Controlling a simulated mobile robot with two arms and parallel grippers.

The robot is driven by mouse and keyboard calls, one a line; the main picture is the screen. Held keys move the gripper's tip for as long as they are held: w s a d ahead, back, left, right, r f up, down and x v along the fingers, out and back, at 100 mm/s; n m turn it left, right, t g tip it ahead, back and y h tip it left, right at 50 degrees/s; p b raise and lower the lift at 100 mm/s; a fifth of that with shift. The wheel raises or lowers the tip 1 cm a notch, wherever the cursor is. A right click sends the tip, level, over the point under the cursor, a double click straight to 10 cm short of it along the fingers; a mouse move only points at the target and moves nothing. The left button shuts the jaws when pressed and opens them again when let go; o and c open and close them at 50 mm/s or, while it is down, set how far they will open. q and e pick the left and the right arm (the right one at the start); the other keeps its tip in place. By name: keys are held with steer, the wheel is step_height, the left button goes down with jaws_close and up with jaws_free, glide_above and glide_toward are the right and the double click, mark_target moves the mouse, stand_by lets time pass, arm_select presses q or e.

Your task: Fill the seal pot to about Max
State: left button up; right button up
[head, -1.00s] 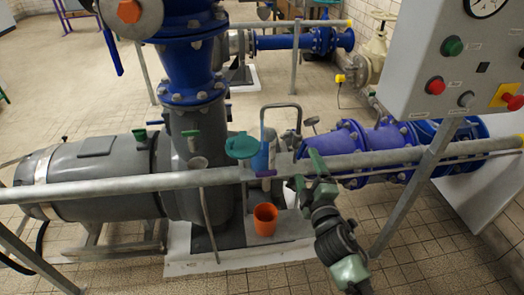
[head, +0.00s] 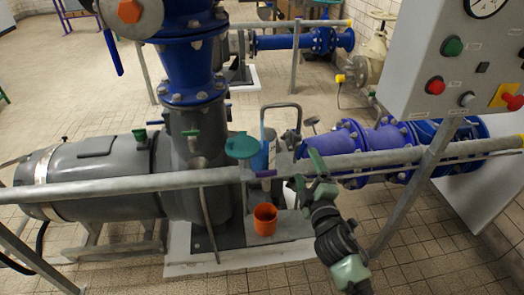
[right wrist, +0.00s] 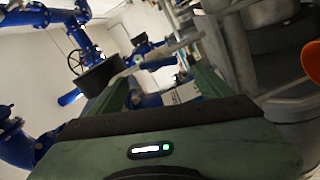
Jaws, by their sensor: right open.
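A small blue pot (head: 259,156), which looks like the seal pot, stands behind the grey handrail with a round teal lid (head: 242,146) at its left. Its inside and level marks are not readable. An orange cup (head: 265,219) stands on the grey plinth in front of the pump; its contents cannot be made out. It also shows at the right edge of the right wrist view (right wrist: 312,62). My right gripper (head: 307,171) is open and empty, at the handrail right of the pot, above and right of the cup. My left gripper is out of view.
The grey handrail (head: 110,187) crosses in front of the pump (head: 95,170). A bent grey pipe (head: 281,106) rises behind the pot. Blue flanged piping (head: 375,140) lies at right, below a control panel (head: 455,60).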

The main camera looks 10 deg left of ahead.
mark_target(302, 152)
steer(key=c, duration=0.4)
steer(key=shift+n, duration=0.4)
steer(key=c, duration=0.5)
steer(key=shift+d+r+n+p, duration=0.1)
steer(key=shift+n+p, duration=0.3)
steer(key=shift+n, duration=0.7)
steer(key=shift+c, duration=0.7)
steer(key=w+n, duration=0.2)
steer(key=n, duration=0.3)
steer(key=w+a+n, duration=0.1)
steer(key=w+n, duration=0.1)
steer(key=n, duration=0.3)
steer(key=w+n+p, duration=0.1)
steer(key=w+n, duration=0.1)
steer(key=n, duration=0.3)
steer(key=shift+a, duration=0.3)
